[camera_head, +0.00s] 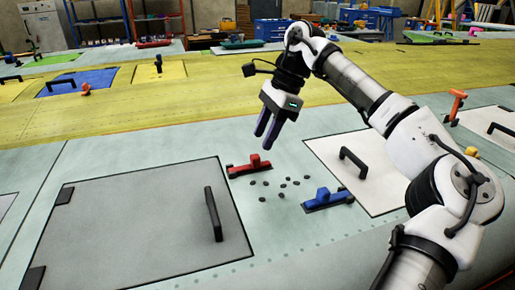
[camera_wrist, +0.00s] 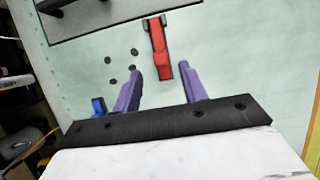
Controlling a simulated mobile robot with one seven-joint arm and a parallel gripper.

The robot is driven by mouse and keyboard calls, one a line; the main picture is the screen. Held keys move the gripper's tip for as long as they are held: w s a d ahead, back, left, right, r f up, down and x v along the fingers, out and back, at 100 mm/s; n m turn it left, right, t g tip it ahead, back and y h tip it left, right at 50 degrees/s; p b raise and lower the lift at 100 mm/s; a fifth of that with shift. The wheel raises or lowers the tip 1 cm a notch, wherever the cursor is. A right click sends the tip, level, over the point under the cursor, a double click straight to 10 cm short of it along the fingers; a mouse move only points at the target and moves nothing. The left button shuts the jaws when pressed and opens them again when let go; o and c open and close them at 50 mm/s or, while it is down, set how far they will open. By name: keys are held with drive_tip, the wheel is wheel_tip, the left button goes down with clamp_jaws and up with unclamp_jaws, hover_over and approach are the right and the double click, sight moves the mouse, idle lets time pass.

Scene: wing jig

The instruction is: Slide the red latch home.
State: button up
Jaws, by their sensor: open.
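The red latch (camera_head: 251,165) is a small red slider with a raised knob on a dark base, on the pale green wing surface beside the large grey panel. In the wrist view the red latch (camera_wrist: 159,51) lies ahead of my fingers, its near end between their lines. My gripper (camera_head: 264,141) is above the surface, just up and right of the latch, with its purple fingers pointing down. In the wrist view my gripper (camera_wrist: 160,72) has its two fingers spread apart with nothing between them. It appears apart from the latch.
A blue latch (camera_head: 328,198) sits to the lower right, with several dark round spots (camera_head: 283,184) between the latches. The grey panel (camera_head: 130,222) has a raised black handle (camera_head: 213,214). A white panel (camera_head: 375,195) with a black handle (camera_head: 353,162) lies right.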

sight(255, 156)
drive_tip(key=shift+p+x, duration=0.35)
drive_tip(key=shift+x, duration=2.2)
clamp_jaws()
